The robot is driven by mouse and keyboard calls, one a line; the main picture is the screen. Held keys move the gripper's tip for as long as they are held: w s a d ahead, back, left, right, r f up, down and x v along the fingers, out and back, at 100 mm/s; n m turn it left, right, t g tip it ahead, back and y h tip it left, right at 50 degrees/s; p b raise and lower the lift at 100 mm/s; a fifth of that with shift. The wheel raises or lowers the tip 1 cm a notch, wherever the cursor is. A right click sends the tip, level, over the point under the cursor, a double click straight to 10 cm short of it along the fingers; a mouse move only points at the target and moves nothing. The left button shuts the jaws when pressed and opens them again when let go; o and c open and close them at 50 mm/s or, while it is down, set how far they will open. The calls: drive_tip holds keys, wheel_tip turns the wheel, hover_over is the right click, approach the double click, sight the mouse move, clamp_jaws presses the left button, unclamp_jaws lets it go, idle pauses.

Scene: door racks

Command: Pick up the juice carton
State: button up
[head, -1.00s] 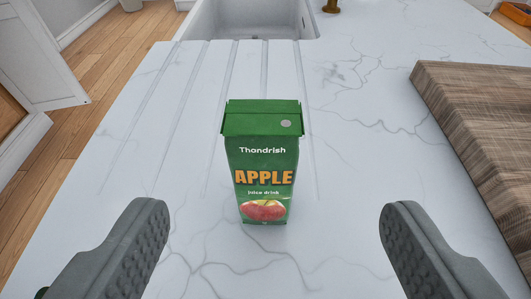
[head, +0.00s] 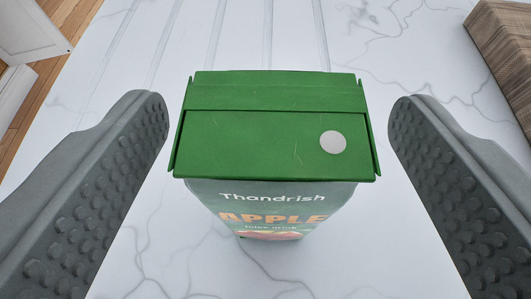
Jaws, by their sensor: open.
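The juice carton (head: 272,205) is green, with "Thandrish APPLE juice drink" on its front and a white round spot on its top. It stands upright on the white marbled counter in the middle of the head view. My gripper (head: 278,105) is open, with one grey studded finger to the left of the carton and the other to the right. A gap shows between each finger and the carton, and neither appears to touch it. The lower front of the carton is seen steeply from above and is foreshortened.
A brown wooden board (head: 505,50) lies on the counter at the upper right. Drain grooves (head: 215,40) run across the counter behind the carton. The counter's left edge shows at the upper left, with wooden floor (head: 75,25) and a white cabinet door (head: 30,30) beyond.

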drive_tip(key=x, duration=0.3)
drive_tip(key=shift+w, duration=0.1)
drive_tip(key=shift+c, duration=0.2)
drive_tip(key=shift+r, duration=0.1)
clamp_jaws()
